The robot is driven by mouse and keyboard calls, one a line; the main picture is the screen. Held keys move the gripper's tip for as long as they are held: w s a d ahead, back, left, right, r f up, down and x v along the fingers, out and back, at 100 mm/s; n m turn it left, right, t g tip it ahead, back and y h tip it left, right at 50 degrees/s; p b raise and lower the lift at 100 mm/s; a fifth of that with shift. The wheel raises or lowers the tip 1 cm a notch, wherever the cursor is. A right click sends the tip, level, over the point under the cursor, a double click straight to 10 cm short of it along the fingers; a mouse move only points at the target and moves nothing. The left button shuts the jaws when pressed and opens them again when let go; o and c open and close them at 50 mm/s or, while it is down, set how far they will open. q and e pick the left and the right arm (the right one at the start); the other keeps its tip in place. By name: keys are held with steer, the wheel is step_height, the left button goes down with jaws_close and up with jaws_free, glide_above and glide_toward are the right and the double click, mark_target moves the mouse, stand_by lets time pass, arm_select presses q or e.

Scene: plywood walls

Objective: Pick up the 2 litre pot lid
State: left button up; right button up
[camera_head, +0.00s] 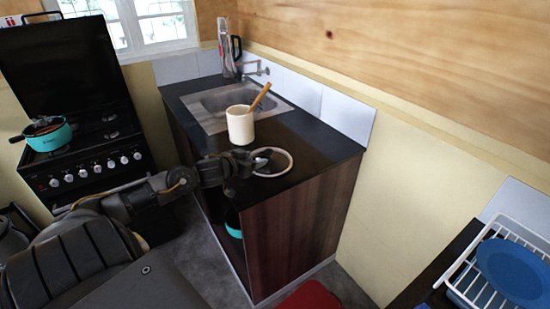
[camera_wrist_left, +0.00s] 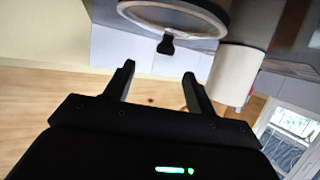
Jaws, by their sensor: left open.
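The pot lid (camera_head: 286,168), round with a pale rim, lies on the dark counter near its front right end. In the left wrist view the lid (camera_wrist_left: 190,32) is at the top, with its black knob (camera_wrist_left: 166,45) pointing toward the space between the fingers. My left gripper (camera_head: 262,160) is at the lid's left side in the head view and covers part of it. Its two fingers (camera_wrist_left: 160,88) are apart with nothing between them. I cannot tell whether they touch the lid. My right gripper is not in view.
A cream canister (camera_head: 240,126) with a wooden spoon stands just behind the lid, near the gripper. Beyond it is a sink (camera_head: 215,107). A teal pot (camera_head: 48,137) sits on the stove at left. A white dish rack (camera_head: 465,268) is at lower right.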

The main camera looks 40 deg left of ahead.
mark_target(266, 152)
arm_select(q)
steer(key=shift+w+a+f, duration=0.1)
steer(key=shift+w+a, duration=0.3)
steer(key=shift+a, duration=0.1)
steer(key=x, duration=0.3)
steer(key=shift+w+f, duration=0.15)
steer(key=shift+f, duration=0.05)
steer(key=shift+w+a+p, duration=0.1)
steer(key=shift+w+p, duration=0.35)
steer(key=shift+w, duration=0.1)
steer(key=x, duration=0.3)
steer(key=shift+w+a+f+p, duration=0.15)
steer(key=shift+w+p, duration=0.1)
steer(key=shift+p, duration=0.15)
steer(key=shift+w+f, duration=0.15)
steer(key=shift+w, duration=0.2)
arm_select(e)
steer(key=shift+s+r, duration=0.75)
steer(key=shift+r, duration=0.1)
arm_select(q)
jaws_close()
